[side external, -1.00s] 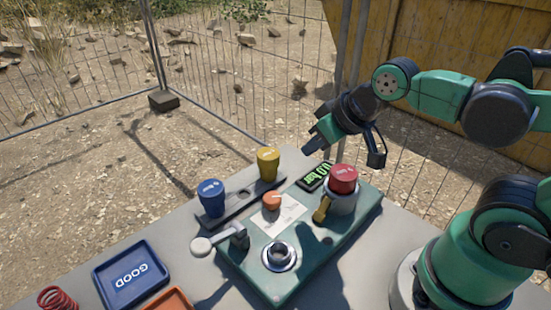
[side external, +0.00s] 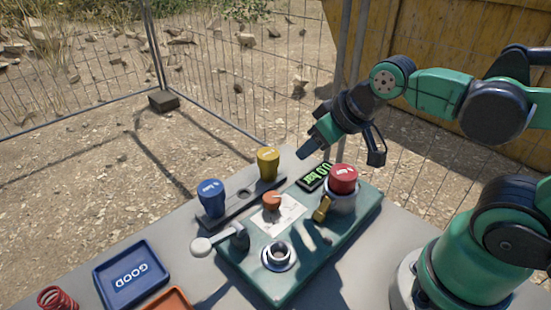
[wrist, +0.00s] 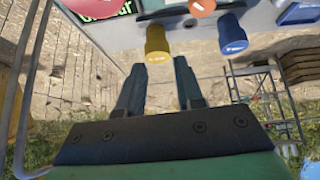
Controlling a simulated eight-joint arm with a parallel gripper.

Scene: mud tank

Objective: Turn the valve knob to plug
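A small round orange knob (side external: 272,201), which looks like the valve knob, sits on the green panel (side external: 330,245) behind a white label sheet (side external: 284,213). A pale mark shows on its top, but I cannot read its setting. Part of the knob (wrist: 201,4) shows at the top edge of the wrist view. My gripper (side external: 306,153) hangs above and behind the panel's back edge, apart from the knob. In the wrist view, the fingers of my gripper (wrist: 158,65) are spread with nothing between them. The yellow cap (wrist: 157,44) shows beyond the fingertips.
A red cap (side external: 343,179) with a brass lever (side external: 322,208) stands right of the knob, near a green display (side external: 315,177). The yellow cap and a blue cap (side external: 210,196) stand in a dark rack. A grey lever (side external: 222,241), metal socket (side external: 279,256) and blue GOOD tray (side external: 132,274) are nearer.

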